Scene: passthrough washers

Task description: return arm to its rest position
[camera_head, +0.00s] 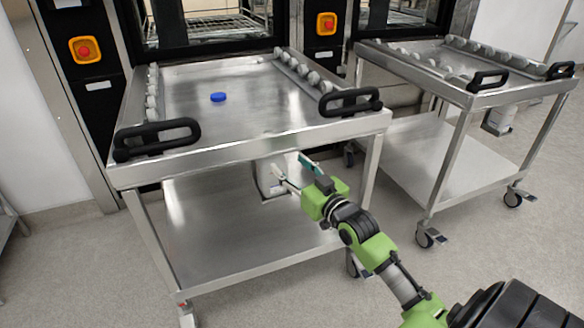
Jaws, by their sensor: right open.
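My right arm (375,247) is green and grey and reaches in from the lower right. Its gripper (290,168) is open, in front of the near edge of the left steel cart (240,144). I see nothing between its fingers. A grey-white box-like part (268,180) shows behind the fingers, under the cart's top; I cannot tell whether they touch it. My left gripper is out of view.
A blue round object (218,97) lies on the left cart's top. Black handles (157,137) stick out at its near corners. A second steel cart (450,165) stands at right. Machines with orange-framed red buttons (85,50) stand behind. Floor is clear in front.

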